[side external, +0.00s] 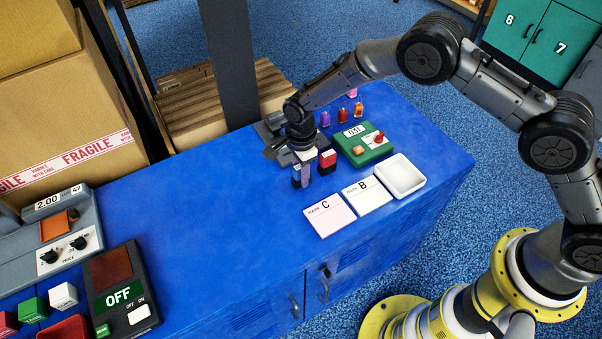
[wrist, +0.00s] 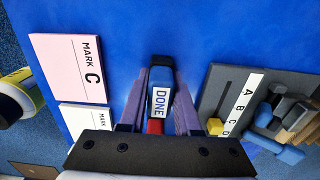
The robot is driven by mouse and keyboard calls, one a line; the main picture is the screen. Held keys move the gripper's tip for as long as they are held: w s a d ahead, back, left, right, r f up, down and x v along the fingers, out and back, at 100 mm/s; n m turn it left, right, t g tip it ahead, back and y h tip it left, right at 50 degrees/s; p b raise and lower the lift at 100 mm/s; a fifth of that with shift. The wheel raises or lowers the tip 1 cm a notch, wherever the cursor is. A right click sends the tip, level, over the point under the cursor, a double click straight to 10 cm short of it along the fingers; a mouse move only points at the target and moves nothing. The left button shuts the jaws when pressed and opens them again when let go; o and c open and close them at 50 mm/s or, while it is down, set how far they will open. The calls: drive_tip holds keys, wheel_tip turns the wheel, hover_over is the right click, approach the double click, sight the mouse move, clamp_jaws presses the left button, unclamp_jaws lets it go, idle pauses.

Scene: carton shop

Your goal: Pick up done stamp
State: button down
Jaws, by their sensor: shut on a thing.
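My gripper (side external: 303,176) is low over the blue bench, its pale purple fingers pointing down. In the wrist view my gripper (wrist: 160,88) is shut on the done stamp (wrist: 160,101), a dark block with a white DONE label between the two fingers. In the side view the stamp is mostly hidden by the fingers. I cannot tell whether its base touches the bench. A red and black block (side external: 327,160) stands just right of my gripper in the side view.
Pink MARK C card (side external: 330,215), white MARK B card (side external: 367,195) and white tray (side external: 400,175) lie toward the front edge. A green device (side external: 362,146) and small coloured bottles (side external: 341,113) stand behind. A grey lettered slider device (wrist: 226,100) is close beside my gripper. The bench's left-middle is clear.

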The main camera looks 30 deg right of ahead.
drive_tip(key=shift+r, duration=0.5)
wheel_tip(320, 180, up, 2)
drive_tip(key=shift+r, duration=0.2)
drive_tip(key=s+d+r, duration=0.2)
drive_tip(key=s+r, duration=0.2)
drive_tip(key=s, duration=0.2)
drive_tip(key=s+d+r, duration=0.3)
drive_tip(key=s+r, duration=0.2)
drive_tip(key=s, duration=0.1)
drive_tip(key=shift+s+d+r, duration=0.3)
drive_tip(key=shift+s+d, duration=0.05)
drive_tip(key=shift+s, duration=0.05)
